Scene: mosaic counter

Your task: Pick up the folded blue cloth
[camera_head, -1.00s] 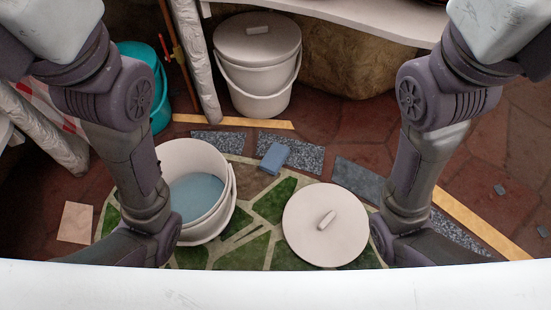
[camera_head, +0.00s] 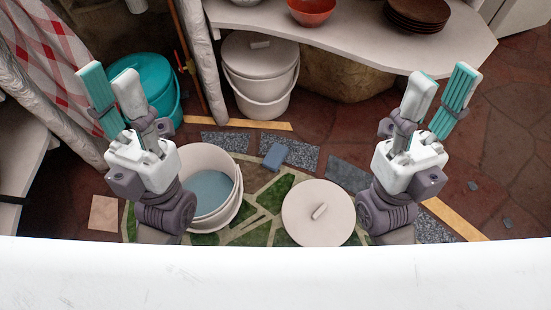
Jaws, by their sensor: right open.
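A small blue block-shaped piece (camera_head: 275,156), which looks like the folded blue cloth, lies on the mosaic counter behind the open bucket and the round lid. My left gripper (camera_head: 109,73) is raised at the left with its fingers apart and empty. My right gripper (camera_head: 443,75) is raised at the right with its fingers apart and empty. Both grippers are well away from the blue piece. Nothing covers the blue piece.
An open white bucket (camera_head: 232,205) with blue content stands left of a round white lid (camera_head: 318,222). A lidded bucket (camera_head: 260,103) and a teal bucket (camera_head: 143,68) stand behind. A white shelf (camera_head: 350,22) holds a red bowl (camera_head: 312,11) and brown plates (camera_head: 417,14).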

